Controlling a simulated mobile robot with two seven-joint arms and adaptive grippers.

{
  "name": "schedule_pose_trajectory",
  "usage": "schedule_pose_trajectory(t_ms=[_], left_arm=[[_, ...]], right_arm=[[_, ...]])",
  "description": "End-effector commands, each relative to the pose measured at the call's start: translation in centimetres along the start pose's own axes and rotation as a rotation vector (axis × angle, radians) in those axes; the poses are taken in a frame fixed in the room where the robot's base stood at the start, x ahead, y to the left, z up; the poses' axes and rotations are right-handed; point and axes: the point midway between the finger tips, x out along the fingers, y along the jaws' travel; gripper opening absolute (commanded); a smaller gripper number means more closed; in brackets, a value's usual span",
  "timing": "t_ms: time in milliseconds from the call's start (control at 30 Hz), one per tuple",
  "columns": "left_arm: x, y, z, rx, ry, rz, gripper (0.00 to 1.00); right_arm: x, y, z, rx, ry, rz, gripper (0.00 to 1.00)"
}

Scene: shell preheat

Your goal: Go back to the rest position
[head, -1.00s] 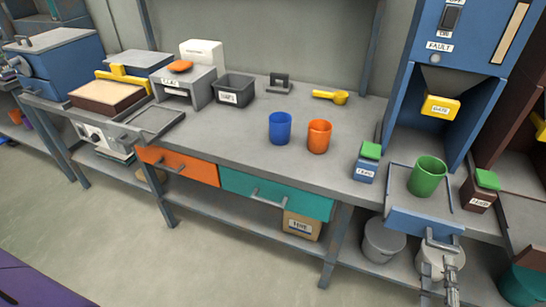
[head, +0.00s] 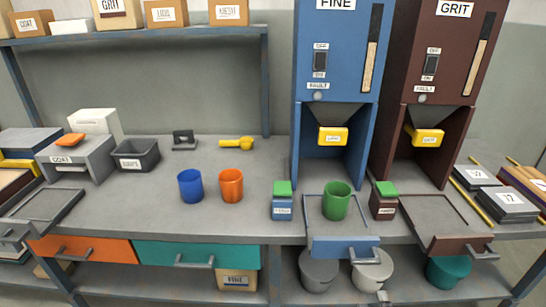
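A small grey piece (head: 383,297) at the bottom edge, under the blue tray's handle, looks like the tip of my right gripper. Its fingers are too cut off to read. My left gripper is out of view. The green cup (head: 336,201) stands upright on the blue-fronted tray (head: 345,247) under the blue FINE dispenser (head: 334,60). The blue cup (head: 190,187) and the orange cup (head: 230,186) stand upright side by side on the grey bench (head: 130,212).
The brown GRIT dispenser (head: 436,60) stands at right with its own pull-out tray (head: 462,245). Orange (head: 80,249) and teal (head: 190,255) drawers are under the bench. A dark bin (head: 138,155) and yellow scoop (head: 236,143) lie behind the cups. Buckets (head: 319,270) stand below.

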Motion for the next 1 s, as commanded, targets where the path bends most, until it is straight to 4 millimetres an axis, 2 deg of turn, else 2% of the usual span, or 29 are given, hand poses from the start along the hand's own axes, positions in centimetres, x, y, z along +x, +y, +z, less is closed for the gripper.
schedule_pose_trajectory(t_ms=[67, 167, 233, 300, 367, 400, 500, 600, 700, 767, 800, 833, 1000], left_arm=[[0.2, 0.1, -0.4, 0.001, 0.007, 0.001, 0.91], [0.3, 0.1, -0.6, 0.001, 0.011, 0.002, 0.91], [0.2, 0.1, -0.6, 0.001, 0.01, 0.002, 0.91], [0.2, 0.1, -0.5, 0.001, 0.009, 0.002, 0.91], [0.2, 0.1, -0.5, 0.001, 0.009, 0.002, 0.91], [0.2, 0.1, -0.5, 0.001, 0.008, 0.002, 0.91], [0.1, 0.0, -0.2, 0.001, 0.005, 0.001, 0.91], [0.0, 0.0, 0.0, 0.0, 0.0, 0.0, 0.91], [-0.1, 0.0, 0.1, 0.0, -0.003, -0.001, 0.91], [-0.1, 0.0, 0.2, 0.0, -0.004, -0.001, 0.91], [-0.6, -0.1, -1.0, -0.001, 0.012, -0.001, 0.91], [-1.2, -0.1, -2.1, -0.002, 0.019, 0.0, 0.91], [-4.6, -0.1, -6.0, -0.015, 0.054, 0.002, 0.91]], right_arm=[[0.0, -0.3, 0.2, 0.064, -0.009, -0.012, 0.3], [-0.1, -1.8, 0.7, 0.288, -0.046, -0.063, 0.3], [-1.7, -4.9, 0.8, 0.534, -0.1, -0.153, 0.3], [-4.9, -9.1, 0.9, 0.785, -0.187, -0.268, 0.3], [-8.0, -12.3, 0.8, 0.96, -0.268, -0.355, 0.3], [-10.2, -14.3, 0.6, 1.059, -0.325, -0.408, 0.3], [-16.1, -18.3, 0.0, 1.259, -0.47, -0.526, 0.3], [-21.8, -21.2, -0.7, 1.38, -0.6, -0.621, 0.3], [-27.4, -22.9, -1.2, 1.418, -0.695, -0.7, 0.3], [-30.8, -23.5, -1.1, 1.406, -0.742, -0.734, 0.3], [-31.4, -22.8, -0.9, 1.403, -0.752, -0.737, 0.3], [-30.7, -21.6, -1.0, 1.408, -0.74, -0.728, 0.3], [-29.6, -17.0, -1.2, 1.423, -0.719, -0.71, 0.3]])
